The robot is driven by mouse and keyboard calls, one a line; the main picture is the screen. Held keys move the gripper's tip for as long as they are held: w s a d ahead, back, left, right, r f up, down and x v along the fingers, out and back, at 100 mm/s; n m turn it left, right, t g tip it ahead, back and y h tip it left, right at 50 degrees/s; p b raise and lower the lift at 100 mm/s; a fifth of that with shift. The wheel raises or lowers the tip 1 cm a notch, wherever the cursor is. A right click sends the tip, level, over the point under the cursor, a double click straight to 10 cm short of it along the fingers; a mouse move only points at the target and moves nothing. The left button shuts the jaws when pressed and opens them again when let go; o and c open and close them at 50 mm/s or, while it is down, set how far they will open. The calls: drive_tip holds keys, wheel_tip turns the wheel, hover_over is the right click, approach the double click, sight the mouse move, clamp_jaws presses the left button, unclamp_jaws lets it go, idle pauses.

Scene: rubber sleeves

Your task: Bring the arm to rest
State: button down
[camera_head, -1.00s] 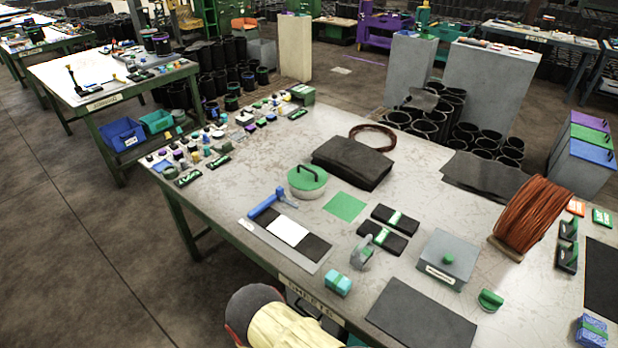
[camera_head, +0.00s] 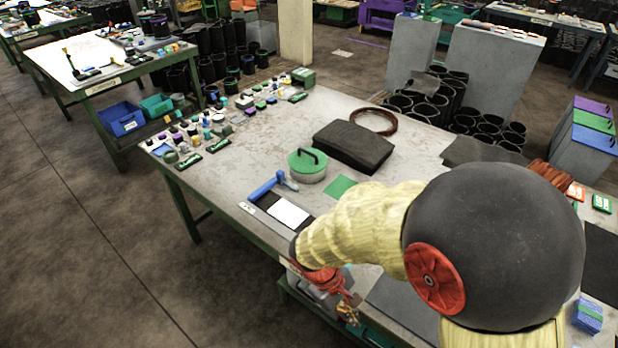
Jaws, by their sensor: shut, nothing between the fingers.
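My arm, in a yellow sleeve with a large dark joint and a red disc, fills the lower right of the head view. It bends down to the left over the front edge of the workbench (camera_head: 262,135). My gripper (camera_head: 348,313) hangs at the end of a red wrist, just in front of the bench edge. It is small in the picture and shut, with nothing held. The arm hides much of the bench's right half.
Open floor (camera_head: 95,245) lies to the left.

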drive_tip(key=s+d+r+m+t+y, duration=0.1)
drive_tip(key=d+r+m+t, duration=0.1)
drive_tip(key=r, duration=0.6)
drive_tip(key=s+d+r+m+t+y, duration=0.2)
drive_tip(key=d+r+m, duration=0.1)
drive_tip(key=r, duration=0.6)
drive_tip(key=s+d+r+m+t+y, duration=0.1)
drive_tip(key=s+d+r+m+t, duration=0.1)
drive_tip(key=r, duration=0.6)
drive_tip(key=shift+d+r+m+t+y, duration=0.3)
drive_tip(key=shift+d+m+t, duration=0.2)
drive_tip(key=shift+d+m, duration=0.3)
drive_tip(key=shift+a, duration=0.15)
